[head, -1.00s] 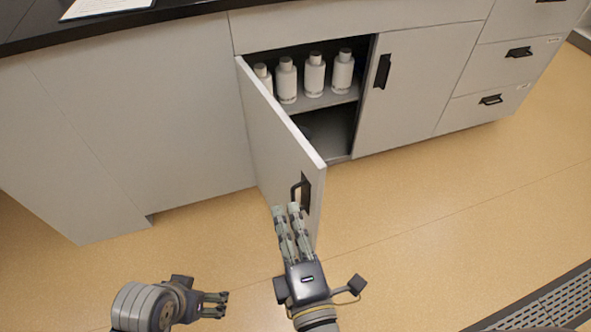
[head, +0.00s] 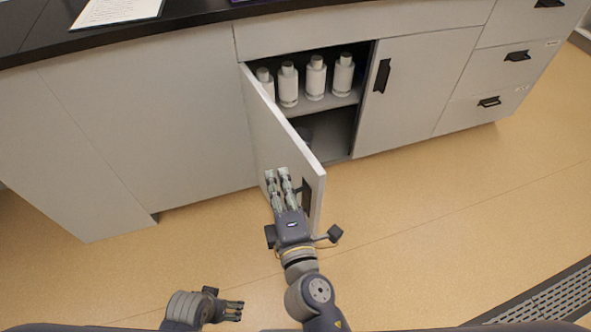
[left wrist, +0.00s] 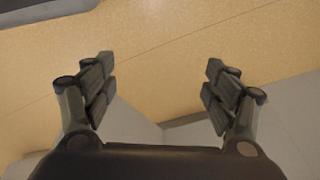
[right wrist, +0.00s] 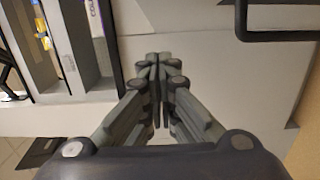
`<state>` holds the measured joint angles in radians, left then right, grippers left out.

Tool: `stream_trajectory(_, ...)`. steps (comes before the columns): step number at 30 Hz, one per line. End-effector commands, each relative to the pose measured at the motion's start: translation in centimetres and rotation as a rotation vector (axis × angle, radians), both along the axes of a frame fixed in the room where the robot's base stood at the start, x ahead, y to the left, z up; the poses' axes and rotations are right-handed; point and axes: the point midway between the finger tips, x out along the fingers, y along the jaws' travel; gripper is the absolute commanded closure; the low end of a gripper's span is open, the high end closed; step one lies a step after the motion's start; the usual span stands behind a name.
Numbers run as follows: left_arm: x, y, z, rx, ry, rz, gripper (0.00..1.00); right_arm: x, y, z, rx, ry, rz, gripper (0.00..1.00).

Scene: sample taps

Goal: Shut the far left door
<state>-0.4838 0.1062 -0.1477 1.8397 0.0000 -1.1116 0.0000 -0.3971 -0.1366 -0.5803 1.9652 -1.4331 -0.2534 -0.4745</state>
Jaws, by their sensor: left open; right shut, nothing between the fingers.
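The far left door (head: 268,132) is a light grey cabinet door that stands wide open, swung out toward me from its left edge. Its black handle (head: 306,195) sits near the free edge; a dark handle bar (right wrist: 275,36) also shows at the top right of the right wrist view. My right gripper (head: 277,173) is shut and empty, in front of the door's outer face, left of the handle. I cannot tell whether it touches the door. My left gripper (head: 241,311) is open and empty, low over the floor; its spread fingers show in the left wrist view (left wrist: 160,85).
Several white bottles (head: 316,77) stand on the cabinet's shelf. A closed door (head: 407,90) with a black handle and a stack of drawers (head: 505,65) are to the right. The dark countertop (head: 200,20) holds a paper sheet. The tan floor (head: 440,210) is clear; a grating lies at bottom right.

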Motion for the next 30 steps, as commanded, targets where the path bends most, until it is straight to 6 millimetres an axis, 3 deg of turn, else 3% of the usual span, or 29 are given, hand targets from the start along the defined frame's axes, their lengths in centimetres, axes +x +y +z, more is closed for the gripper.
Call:
stream_trajectory(12, -1.6, 0.2, -4.1, 0.003, 0.025, -0.004, 0.21, 1.4, -3.2, 0.0, -0.003, 0.001, -0.001, 1.0)
stream_trajectory(30, -1.8, 0.2, -4.6, 0.003, 0.028, -0.005, 0.21, 1.6, -3.8, -0.1, -0.003, 0.0, 0.0, 1.0)
